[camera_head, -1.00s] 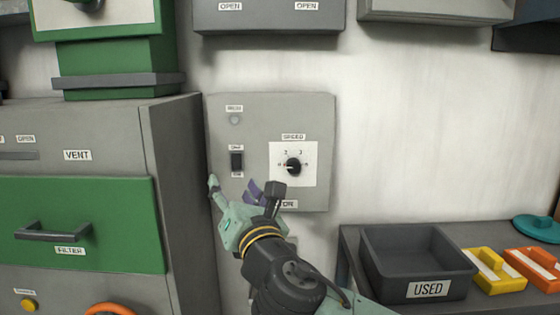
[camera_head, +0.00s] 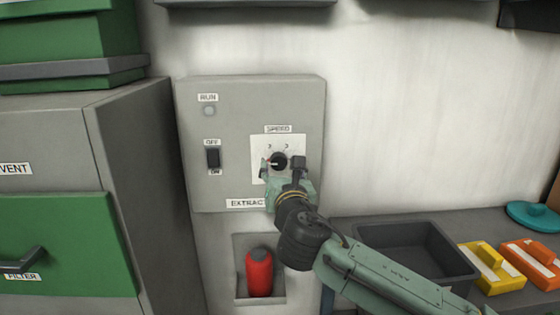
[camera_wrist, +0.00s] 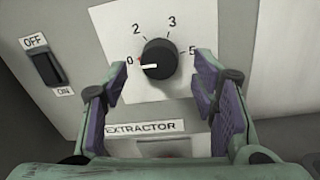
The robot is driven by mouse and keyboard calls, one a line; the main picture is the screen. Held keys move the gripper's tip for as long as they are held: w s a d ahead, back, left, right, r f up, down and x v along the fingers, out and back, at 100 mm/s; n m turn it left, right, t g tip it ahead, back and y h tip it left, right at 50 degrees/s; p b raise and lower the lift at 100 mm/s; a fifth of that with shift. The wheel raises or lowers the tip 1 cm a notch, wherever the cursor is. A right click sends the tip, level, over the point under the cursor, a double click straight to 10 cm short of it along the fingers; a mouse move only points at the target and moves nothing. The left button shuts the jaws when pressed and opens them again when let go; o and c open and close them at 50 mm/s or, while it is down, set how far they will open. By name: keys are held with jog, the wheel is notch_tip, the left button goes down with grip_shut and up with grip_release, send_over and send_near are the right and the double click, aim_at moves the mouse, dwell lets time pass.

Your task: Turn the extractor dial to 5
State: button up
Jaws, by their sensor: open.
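The extractor dial (camera_wrist: 159,60) is a round black knob on a white speed plate (camera_wrist: 186,17) marked 0, 2, 3 and 5. In the wrist view its white pointer is toward 0, at the left. The dial (camera_head: 279,161) also shows in the head view, on the grey extractor box (camera_head: 225,130). My gripper (camera_wrist: 160,84) is open and empty, its two purple-padded fingers to the left and right of the dial and a little below it. In the head view my gripper (camera_head: 283,163) overlaps the lower part of the plate. Whether the fingers touch the dial is unclear.
An OFF/ON rocker switch (camera_wrist: 45,67) lies left of the dial, with a RUN lamp (camera_head: 209,111) above it. A red object (camera_head: 259,272) sits in a recess below the box. A dark tray (camera_head: 396,246) and yellow and orange blocks are on the right counter.

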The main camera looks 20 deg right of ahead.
aim_at(279, 162)
jog(key=shift+x, duration=1.1)
jog(key=c, duration=1.2)
jog(key=shift+o, duration=0.2)
